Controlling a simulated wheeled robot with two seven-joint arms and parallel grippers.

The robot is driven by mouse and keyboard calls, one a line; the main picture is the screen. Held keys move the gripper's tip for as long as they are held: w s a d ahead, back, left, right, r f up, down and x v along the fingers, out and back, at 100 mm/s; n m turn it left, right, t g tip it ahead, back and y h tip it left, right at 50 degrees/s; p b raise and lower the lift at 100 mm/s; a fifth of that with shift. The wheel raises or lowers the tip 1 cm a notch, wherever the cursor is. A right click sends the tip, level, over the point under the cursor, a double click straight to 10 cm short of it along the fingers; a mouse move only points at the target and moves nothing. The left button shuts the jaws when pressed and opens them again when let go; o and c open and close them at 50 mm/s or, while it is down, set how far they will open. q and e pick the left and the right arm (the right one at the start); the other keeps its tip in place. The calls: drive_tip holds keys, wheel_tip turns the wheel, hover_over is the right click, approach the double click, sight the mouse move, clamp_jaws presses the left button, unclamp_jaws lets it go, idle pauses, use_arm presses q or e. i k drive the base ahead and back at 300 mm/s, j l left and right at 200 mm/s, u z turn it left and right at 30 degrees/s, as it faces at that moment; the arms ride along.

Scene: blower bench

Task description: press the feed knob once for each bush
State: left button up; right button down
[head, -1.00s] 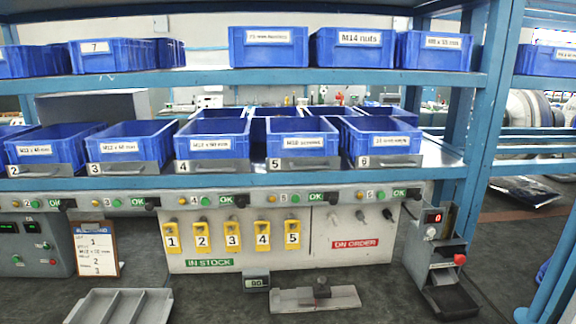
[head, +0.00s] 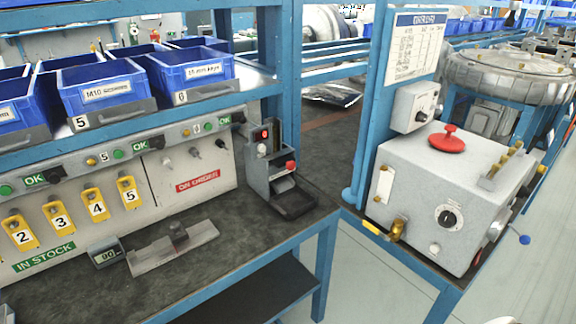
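A dark tray (head: 293,198) lies at the dispenser's foot and looks empty. The digits on the display are too small to read surely. I can make out no bush. Neither of my grippers is in view, and nothing touches the knob.
A fixture with a flat grey base (head: 172,248) and a small gauge (head: 106,254) lie left of the dispenser. Blue bins (head: 190,73) fill the shelf above.

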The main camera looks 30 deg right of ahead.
sight(287, 160)
drive_tip(key=u, duration=1.25)
drive_tip(key=z, duration=2.15)
